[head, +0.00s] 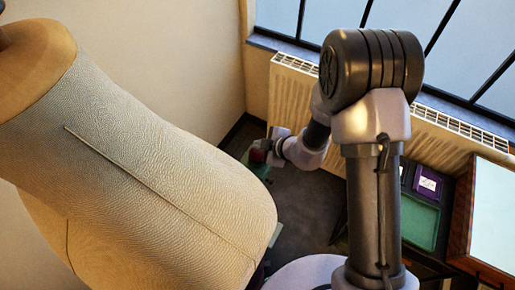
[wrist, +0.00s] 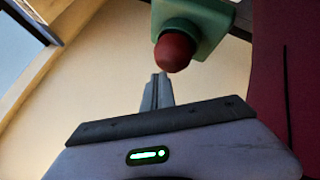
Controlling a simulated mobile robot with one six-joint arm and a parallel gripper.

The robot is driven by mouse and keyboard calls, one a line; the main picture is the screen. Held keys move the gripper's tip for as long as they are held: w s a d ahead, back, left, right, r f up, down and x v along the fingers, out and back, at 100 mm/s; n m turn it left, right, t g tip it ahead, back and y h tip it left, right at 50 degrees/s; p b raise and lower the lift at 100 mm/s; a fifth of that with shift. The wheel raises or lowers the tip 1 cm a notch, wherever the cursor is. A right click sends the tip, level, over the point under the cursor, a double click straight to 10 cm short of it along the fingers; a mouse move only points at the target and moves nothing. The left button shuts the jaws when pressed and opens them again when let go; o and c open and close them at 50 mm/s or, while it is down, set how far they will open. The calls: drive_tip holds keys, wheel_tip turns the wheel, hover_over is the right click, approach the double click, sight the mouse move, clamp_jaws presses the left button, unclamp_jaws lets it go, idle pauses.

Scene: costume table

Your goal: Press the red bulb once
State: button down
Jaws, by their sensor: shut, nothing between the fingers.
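The red bulb (wrist: 174,52) hangs from a pale green holder (wrist: 205,22) at the top of the wrist view. My gripper (wrist: 160,78) is shut and empty, its fingertips just below and slightly left of the bulb in that picture. I cannot tell whether the tips touch the bulb, but a small gap seems to show. In the head view the bulb (head: 257,155) is small and partly hidden beside the end of my arm, with the green body (head: 257,168) under it. My gripper's fingers are too small to make out there.
A large cloth dress form (head: 150,150) fills the left of the head view, close to the green body. A radiator (head: 300,100) stands under the window. A green tray (head: 420,220), a purple box (head: 428,182) and a wood-framed mirror (head: 492,215) are at the right.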

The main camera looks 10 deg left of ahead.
sight(260, 151)
drive_tip(key=shift+f+b, duration=0.5)
drive_tip(key=shift+f, duration=0.45)
idle(0.7)
drive_tip(key=shift+r, duration=0.1)
drive_tip(key=shift+r+p, duration=1.3)
drive_tip(key=shift+p, duration=0.15)
wheel_tip(260, 151, up, 5)
drive_tip(key=p, duration=0.5)
drive_tip(key=shift+r, duration=0.1)
